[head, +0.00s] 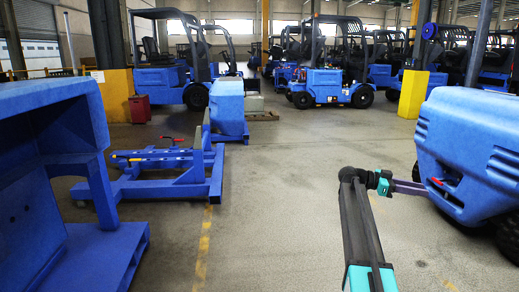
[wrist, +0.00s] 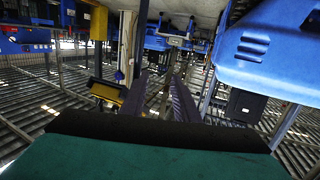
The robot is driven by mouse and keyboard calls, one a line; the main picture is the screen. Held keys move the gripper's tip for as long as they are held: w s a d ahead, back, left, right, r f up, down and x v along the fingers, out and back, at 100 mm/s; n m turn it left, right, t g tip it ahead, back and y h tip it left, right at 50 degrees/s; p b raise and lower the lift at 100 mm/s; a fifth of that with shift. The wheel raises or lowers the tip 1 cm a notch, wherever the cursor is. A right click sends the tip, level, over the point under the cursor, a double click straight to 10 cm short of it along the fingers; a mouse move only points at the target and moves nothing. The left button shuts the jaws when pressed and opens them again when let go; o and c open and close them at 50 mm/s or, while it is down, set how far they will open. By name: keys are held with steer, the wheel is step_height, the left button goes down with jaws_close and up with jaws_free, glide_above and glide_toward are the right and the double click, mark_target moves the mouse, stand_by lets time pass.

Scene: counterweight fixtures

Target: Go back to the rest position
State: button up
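My gripper (head: 420,188) is at the right in the head view, at the end of my arm. Its purple fingers point right, towards a large blue counterweight body (head: 465,150) with a small red handle (head: 436,181). The fingertips overlap the body's left edge in the picture; I cannot tell whether they touch it. In the wrist view, which looks upside down, the two fingers (wrist: 160,78) stand apart with nothing visible held between them. A blue body (wrist: 270,50) fills the upper right there, to the side of the fingers.
A blue fixture frame (head: 165,190) stands on the floor at left centre, and a large blue structure (head: 45,130) fills the left edge. Forklifts (head: 335,85) are parked behind. A yellow pillar base (head: 413,93) stands behind my gripper. The middle floor (head: 285,200) is clear.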

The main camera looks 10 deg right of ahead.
steer(key=s+a+f+n+t+y+p, duration=0.1)
steer(key=a+f+n+p, duration=0.3)
steer(key=f, duration=0.6)
steer(key=s+a+f+n+t+y+p, duration=0.1)
steer(key=a+f+p, duration=0.1)
steer(key=a+f, duration=0.55)
steer(key=s+a+f+n+y+p, duration=0.1)
steer(key=s+a+f+n+p, duration=0.1)
steer(key=s+a+f, duration=0.45)
steer(key=s+a+f+n+y+p, duration=0.2)
steer(key=s+f+n+p, duration=0.1)
steer(key=f, duration=0.6)
steer(key=s+a+f+n+g+y+p, duration=0.1)
steer(key=s+a+f+n+y+p, duration=0.15)
steer(key=s+a+f, duration=0.6)
steer(key=s+a+f+n+g+y+p, duration=0.1)
steer(key=s+a+n+y+p, duration=0.15)
steer(key=s+a, duration=0.7)
steer(key=s+a+f+n+y+p, duration=0.1)
steer(key=s+a+f+n+y, duration=0.25)
steer(key=s, duration=1.05)
steer(key=a+n+y, duration=0.2)
steer(key=a+n, duration=0.1)
steer(key=a, duration=0.3)
steer(key=shift+s+a+f, duration=0.15)
steer(key=shift+a+f, duration=0.05)
steer(key=shift+f, duration=0.25)
steer(key=shift+c, duration=0.4)
